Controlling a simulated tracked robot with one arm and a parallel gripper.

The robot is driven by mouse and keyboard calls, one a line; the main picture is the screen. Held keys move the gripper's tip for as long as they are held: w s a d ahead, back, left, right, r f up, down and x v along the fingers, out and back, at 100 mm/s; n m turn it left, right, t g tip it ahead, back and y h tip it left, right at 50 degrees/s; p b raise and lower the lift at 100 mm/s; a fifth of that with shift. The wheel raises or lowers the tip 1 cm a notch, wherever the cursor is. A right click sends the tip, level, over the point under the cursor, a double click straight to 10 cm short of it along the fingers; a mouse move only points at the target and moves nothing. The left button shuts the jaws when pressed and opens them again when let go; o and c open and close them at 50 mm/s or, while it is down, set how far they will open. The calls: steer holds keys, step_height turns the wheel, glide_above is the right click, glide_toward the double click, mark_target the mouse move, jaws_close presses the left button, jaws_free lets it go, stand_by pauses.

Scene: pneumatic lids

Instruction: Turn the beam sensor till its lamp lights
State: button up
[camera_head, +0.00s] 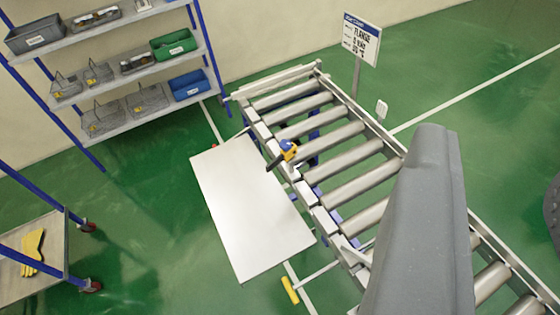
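A small yellow and blue device, which looks like the beam sensor (288,149), sits at the left rail of the roller conveyor, with a dark part reaching to its lower left. It is too small to tell whether a lamp on it is lit. A small white plate (382,108) stands at the opposite rail, to the right and a little farther off. My gripper does not show; a large grey body, which seems to be my own arm, fills the lower right and hides part of the conveyor.
The roller conveyor (334,178) runs from upper middle to lower right. A white panel (250,212) lies along its left side. A sign (361,40) stands behind. A shelf rack with bins (174,44) is upper left, a cart with yellow gloves (33,250) lower left.

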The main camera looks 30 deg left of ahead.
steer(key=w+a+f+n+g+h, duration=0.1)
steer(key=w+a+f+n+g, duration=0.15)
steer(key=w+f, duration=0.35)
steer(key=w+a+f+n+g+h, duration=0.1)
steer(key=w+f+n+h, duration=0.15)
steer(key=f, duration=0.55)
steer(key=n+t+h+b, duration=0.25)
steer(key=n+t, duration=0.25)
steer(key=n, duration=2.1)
glide_toward(266, 168)
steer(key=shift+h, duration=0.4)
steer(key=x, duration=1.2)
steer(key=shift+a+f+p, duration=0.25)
steer(key=shift+p, duration=0.05)
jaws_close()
